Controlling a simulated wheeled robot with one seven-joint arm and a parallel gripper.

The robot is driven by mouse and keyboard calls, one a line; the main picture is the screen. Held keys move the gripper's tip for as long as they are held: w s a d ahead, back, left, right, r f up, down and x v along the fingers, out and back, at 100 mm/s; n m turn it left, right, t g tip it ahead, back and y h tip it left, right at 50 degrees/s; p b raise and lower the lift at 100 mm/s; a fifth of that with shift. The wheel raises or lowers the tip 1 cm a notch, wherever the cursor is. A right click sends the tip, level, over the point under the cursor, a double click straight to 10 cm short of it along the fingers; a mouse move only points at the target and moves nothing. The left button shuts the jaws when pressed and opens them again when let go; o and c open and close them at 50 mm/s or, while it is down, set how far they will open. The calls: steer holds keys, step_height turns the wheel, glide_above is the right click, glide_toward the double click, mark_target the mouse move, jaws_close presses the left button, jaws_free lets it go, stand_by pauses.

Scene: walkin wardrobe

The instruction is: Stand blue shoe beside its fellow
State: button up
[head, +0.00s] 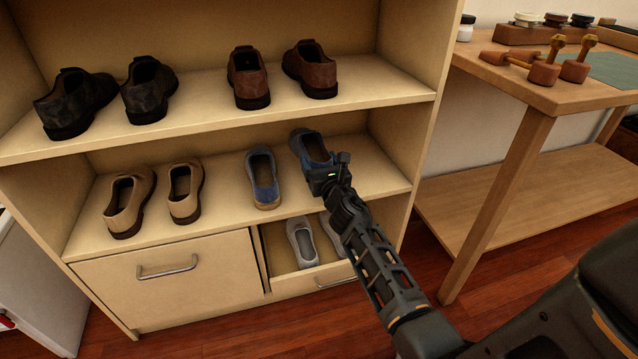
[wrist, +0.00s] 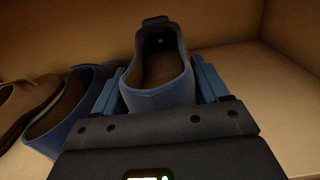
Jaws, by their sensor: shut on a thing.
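The left blue shoe (wrist: 72,118) shows close beside the left finger. I cannot tell whether the held shoe touches the shelf.
Tan shoes (head: 185,193) stand to the left on the same shelf. Dark and brown shoes (head: 248,78) are on the shelf above. Below, an open drawer (head: 290,283) holds grey shoes (head: 302,243). A wooden table (head: 540,95) stands at right. The shelf right of the held shoe is bare.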

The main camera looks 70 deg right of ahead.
steer(key=shift+f+b, duration=1.8)
steer(key=shift+f, duration=0.05)
steer(key=shift+f, duration=0.15)
steer(key=o, duration=1.3)
steer(key=shift+o, duration=0.2)
steer(key=b+v, duration=0.1)
steer(key=v, duration=1.1)
